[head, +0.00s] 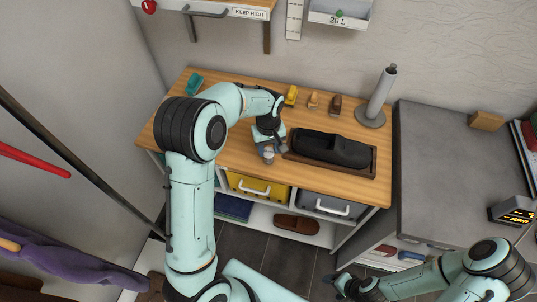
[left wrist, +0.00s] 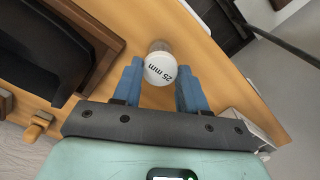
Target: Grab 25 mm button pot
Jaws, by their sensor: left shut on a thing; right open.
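The button pot (left wrist: 160,68), a small clear jar with a white lid marked "25 mm", sits between the blue fingers of my left gripper (left wrist: 158,85) in the left wrist view. In the head view the pot (head: 268,156) is at the front edge area of the wooden bench, just left of the dark tray. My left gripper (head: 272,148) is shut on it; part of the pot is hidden. Whether the pot still touches the bench is hard to tell. My right gripper (head: 343,282) is open and empty, low in front of the bench.
A grey lamp-like post (head: 380,95) and several small items line the bench's back. Yellow (head: 250,187) and grey (head: 325,207) drawers are below. A grey counter (head: 440,150) is at the right.

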